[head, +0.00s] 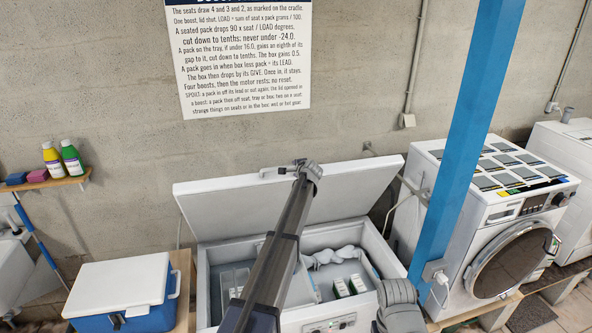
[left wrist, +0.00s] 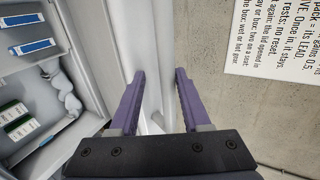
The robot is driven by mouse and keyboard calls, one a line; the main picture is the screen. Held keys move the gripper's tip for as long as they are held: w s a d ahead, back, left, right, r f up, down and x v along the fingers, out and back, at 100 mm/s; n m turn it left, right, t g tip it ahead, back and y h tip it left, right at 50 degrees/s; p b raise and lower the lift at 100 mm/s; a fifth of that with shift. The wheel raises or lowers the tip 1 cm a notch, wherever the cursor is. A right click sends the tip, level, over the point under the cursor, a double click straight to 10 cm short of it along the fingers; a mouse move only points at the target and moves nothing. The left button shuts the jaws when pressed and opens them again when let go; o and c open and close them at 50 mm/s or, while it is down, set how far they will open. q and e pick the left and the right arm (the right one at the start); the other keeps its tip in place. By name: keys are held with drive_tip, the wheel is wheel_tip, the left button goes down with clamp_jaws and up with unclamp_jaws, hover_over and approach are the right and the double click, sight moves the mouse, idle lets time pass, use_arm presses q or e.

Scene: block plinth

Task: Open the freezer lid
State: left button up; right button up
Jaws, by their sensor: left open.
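The white chest freezer (head: 205,290) stands against the wall with its lid (head: 235,207) raised, leaning back, and its inside showing. My left arm reaches across the freezer to the lid's top edge. My left gripper (head: 298,167) is there, small and partly hidden by its own wrist. In the left wrist view the gripper (left wrist: 158,76) is open, with its fingers either side of the white lid's edge (left wrist: 145,35). A pale bar shows between the fingers; I cannot tell whether they touch it. My right gripper is out of view.
A blue post (head: 465,120) and a washing machine (head: 510,230) stand right. A blue cool box (head: 120,290) stands left. A sign (head: 238,60) hangs above.

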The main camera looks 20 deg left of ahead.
use_arm(q)
drive_tip(key=shift+s, duration=0.1)
drive_tip(key=p+v, duration=0.3)
drive_tip(key=v, duration=0.4)
drive_tip(key=shift+s+d+r+p, duration=0.2)
drive_tip(key=shift+p, duration=0.1)
